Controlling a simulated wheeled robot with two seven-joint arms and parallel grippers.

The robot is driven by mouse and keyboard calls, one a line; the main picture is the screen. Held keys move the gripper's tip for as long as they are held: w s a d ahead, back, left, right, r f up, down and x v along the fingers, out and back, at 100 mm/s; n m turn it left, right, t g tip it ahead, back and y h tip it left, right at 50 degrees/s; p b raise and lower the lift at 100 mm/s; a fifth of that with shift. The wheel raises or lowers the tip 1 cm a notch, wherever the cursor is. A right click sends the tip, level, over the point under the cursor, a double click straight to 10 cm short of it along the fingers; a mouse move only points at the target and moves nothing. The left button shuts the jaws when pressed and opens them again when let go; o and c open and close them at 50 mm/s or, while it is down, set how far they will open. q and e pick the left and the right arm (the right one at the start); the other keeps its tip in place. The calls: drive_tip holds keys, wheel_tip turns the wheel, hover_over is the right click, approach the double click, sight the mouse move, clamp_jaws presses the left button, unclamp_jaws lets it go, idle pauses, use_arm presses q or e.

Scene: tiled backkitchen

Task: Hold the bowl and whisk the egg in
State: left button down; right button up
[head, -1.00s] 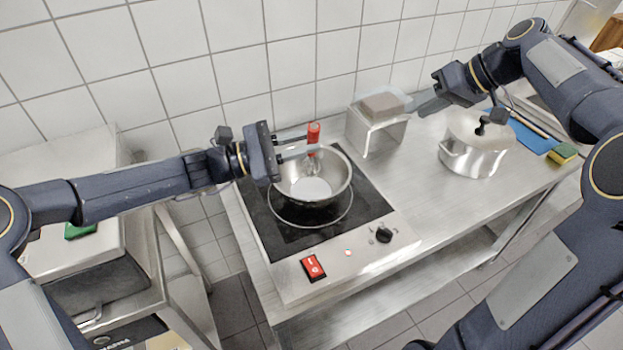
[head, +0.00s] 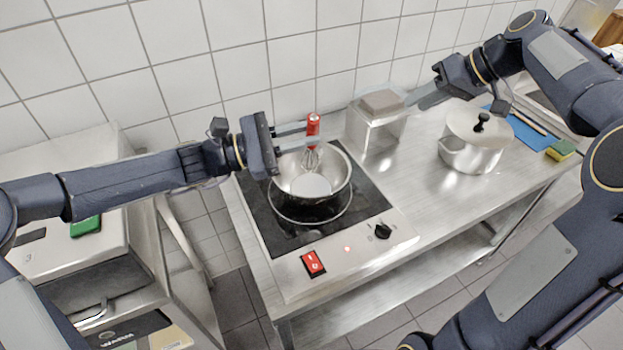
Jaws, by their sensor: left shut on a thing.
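The metal bowl (head: 285,192) stands on the black hob (head: 265,232), inside a thin ring. A pale round patch shows at its bottom; I cannot tell whether this is egg. The whisk has a red handle (head: 313,122) and wire loops (head: 311,161), and stands roughly upright over the bowl. My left gripper (head: 305,135) reaches in from the left and is shut on the whisk near its handle. My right gripper (head: 428,99) is away from the bowl, pointing left beside the small metal stand; its finger gap is unclear.
A metal stand (head: 374,140) behind the hob carries a clear box with a brown block (head: 382,102). A lidded pot (head: 470,155) stands at right, near a blue board (head: 527,135) and a sponge (head: 560,151). A red switch (head: 313,263) and black knob (head: 383,231) are at front.

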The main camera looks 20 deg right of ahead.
use_arm(q)
drive_tip(key=shift+r, duration=0.1)
wheel_tip(320, 180, up, 5)
drive_tip(key=p, duration=0.3)
drive_tip(key=shift+p, duration=0.35)
idle(0.5)
